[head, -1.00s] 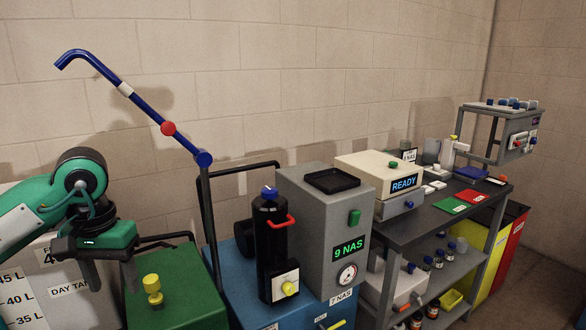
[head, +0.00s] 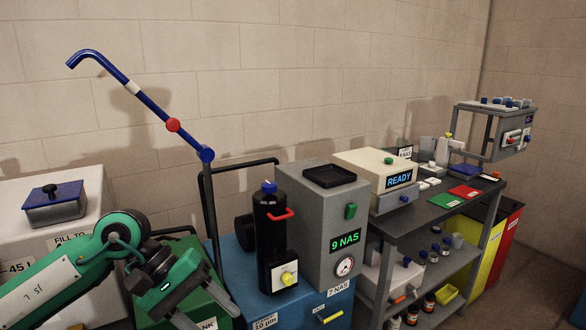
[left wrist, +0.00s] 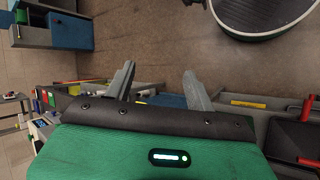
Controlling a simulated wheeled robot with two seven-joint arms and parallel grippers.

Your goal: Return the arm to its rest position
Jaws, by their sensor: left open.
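My left arm is green and comes in from the lower left in the head view. My left gripper (head: 205,308) is over the green tank (head: 145,312), with its fingers pointing down and right. In the left wrist view the two grey fingers of my left gripper (left wrist: 158,84) stand well apart with nothing between them. Behind them are the floor and parts of the equipment. My right gripper is not in either view.
A blue cabinet (head: 262,318) carries a black cylinder (head: 270,235) and the grey 9 NAS box (head: 312,220). A blue hose pipe (head: 137,95) rises behind. A white tank (head: 92,195) stands left. A dark bench (head: 420,220) stands right.

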